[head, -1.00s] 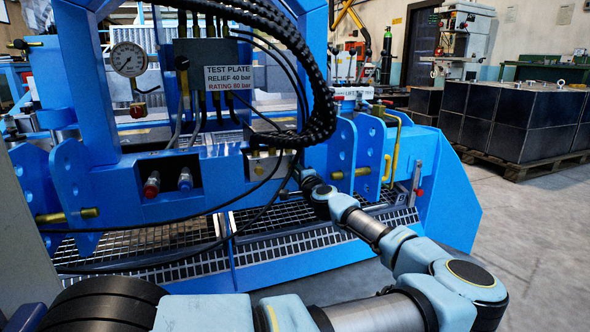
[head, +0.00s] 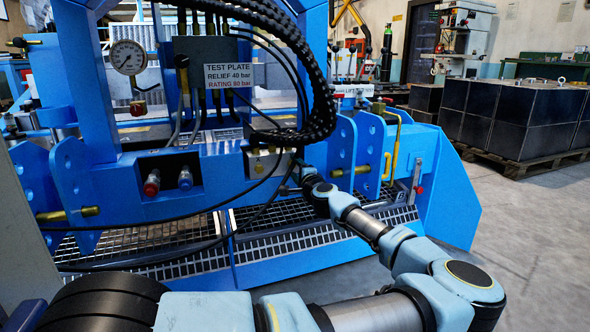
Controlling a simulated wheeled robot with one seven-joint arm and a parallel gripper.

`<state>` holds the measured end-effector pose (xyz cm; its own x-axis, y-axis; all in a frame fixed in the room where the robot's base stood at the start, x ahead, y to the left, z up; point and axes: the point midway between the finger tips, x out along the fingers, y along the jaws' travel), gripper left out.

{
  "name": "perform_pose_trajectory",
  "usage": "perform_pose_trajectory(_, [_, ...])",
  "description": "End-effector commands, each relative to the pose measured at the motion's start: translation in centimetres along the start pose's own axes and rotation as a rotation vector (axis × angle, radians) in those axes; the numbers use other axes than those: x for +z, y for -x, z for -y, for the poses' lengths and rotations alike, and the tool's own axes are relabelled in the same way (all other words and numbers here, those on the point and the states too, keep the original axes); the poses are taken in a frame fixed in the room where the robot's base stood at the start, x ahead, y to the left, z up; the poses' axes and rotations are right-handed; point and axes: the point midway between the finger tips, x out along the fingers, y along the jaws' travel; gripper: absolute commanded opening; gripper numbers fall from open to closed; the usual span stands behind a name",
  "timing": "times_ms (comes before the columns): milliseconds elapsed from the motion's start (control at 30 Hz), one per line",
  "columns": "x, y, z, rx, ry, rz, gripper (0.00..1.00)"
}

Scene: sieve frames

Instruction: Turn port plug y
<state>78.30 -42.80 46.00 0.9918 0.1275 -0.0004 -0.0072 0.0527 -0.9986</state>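My arm reaches from the bottom of the head view toward the blue machine, and its end (head: 292,185) is at the metal port block (head: 268,163) below the black hose bundle. The fingertips are small and partly hidden by hoses and by my wrist, so I cannot tell whether they touch the block or are open or shut. Small brassy plugs show along the top of the block; I cannot read a letter y on any of them. A red coupling (head: 152,183) and a blue coupling (head: 185,179) sit in a dark recess left of the block.
A pressure gauge (head: 128,57) and a test plate sign (head: 229,76) are above. Thick black hoses (head: 318,95) hang close over my wrist. A yellow handle (head: 395,145) stands right of it. Metal grating (head: 300,240) lies below. Dark crates (head: 515,115) stand on a pallet at right.

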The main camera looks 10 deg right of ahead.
Motion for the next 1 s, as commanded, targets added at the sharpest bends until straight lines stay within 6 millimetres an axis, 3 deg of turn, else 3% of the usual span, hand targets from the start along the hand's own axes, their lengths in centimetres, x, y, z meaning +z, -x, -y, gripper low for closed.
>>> perform_pose_trajectory(367, [0.0, 0.9, 0.2, 0.0, 0.0, -0.001, 0.61])
perform_pose_trajectory(800, [0.0, 8.9, 0.2, 0.0, -0.001, -0.001, 0.61])
perform_pose_trajectory(1000, [0.0, 10.6, 0.1, -0.001, -0.001, 0.0, 0.61])
